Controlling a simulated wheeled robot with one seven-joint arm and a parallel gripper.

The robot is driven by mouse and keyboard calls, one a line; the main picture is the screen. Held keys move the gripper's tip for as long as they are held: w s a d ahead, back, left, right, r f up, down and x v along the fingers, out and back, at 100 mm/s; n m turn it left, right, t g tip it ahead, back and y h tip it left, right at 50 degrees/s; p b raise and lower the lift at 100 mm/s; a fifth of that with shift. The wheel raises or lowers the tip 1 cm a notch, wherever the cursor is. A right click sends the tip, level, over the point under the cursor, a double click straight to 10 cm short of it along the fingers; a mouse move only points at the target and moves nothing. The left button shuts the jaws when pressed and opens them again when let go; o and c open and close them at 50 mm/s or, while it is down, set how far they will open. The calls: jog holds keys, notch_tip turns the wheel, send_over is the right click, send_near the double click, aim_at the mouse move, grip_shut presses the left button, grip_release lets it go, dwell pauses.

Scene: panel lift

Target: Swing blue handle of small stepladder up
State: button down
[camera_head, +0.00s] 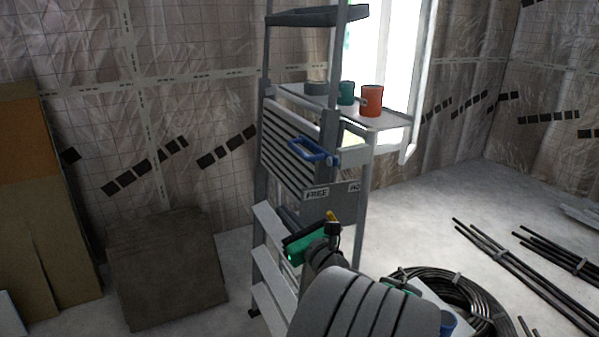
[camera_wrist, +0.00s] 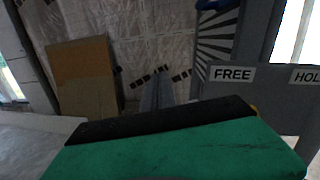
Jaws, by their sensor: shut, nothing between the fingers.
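The grey stepladder (camera_head: 257,170) stands upright in the middle of the head view, with light steps low down and a striped panel higher up. Its blue handle (camera_head: 313,153), a loop on the side of the frame, slants down to the right from the striped panel. A bit of the blue handle (camera_wrist: 212,4) shows at the top edge of the wrist view. My gripper (camera_head: 284,214) is shut and empty, below the handle and apart from it. Its slim grey fingers (camera_wrist: 157,82) show in the wrist view beyond the green body.
A grey plate below the handle bears a "FREE" label (camera_head: 316,194) and a partly cut-off second label (camera_head: 354,187). A ladder shelf (camera_head: 392,122) holds an orange cup (camera_head: 371,101) and a green one (camera_head: 346,93). Coiled black cable (camera_head: 478,297) and rods (camera_head: 520,262) lie right.

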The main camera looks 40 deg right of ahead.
aim_at(312, 150)
jog(key=s+d+r+m+h, duration=0.2)
jog(key=s+d+m+h, duration=0.1)
jog(key=s+d+m, duration=0.1)
jog(key=shift+s+d+r+m+t+h, duration=0.15)
jog(key=shift+d+m+t+h, duration=0.2)
jog(key=shift+m, duration=0.35)
jog(key=shift+r, duration=0.1)
jog(key=w+d+r+p, duration=0.4)
jog(key=w+r+p, duration=0.2)
jog(key=w, duration=0.3)
jog(key=shift+p, duration=0.4)
jog(key=shift+d, duration=0.1)
